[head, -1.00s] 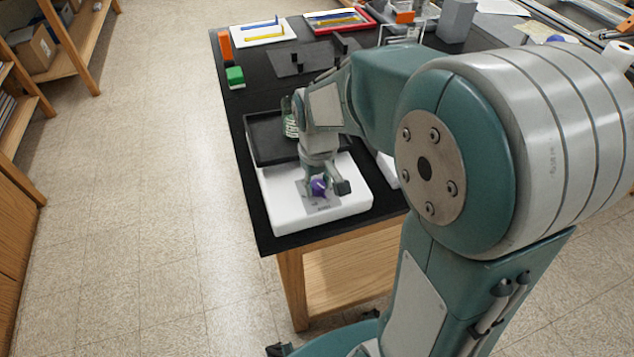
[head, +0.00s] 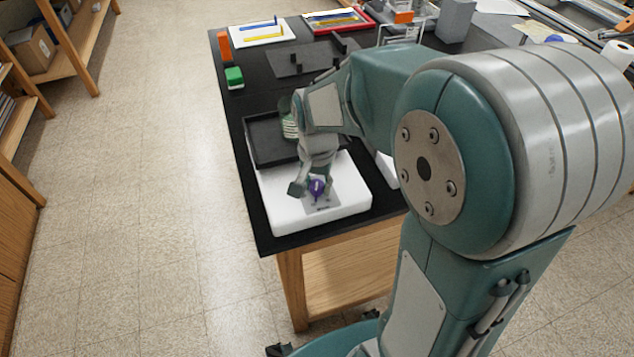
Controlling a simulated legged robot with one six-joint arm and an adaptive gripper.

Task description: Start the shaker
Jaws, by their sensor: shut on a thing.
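The shaker (head: 278,217) is a white box at the near end of the black bench, with a dark tray platform (head: 262,150) on its far part. A purple knob (head: 316,187) sits on a grey panel (head: 322,204) on its front. My gripper (head: 315,190) points down at this panel, with its fingers around the purple knob and shut on it. The fingertips are small and partly hidden by the gripper body. A flask with green markings (head: 288,120) stands on the tray, partly hidden behind my wrist.
A green block (head: 234,77) and an orange block (head: 224,45) stand at the bench's left edge. A white tray (head: 248,36) and a red-rimmed tray (head: 337,14) lie at the back. Open floor is on the left.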

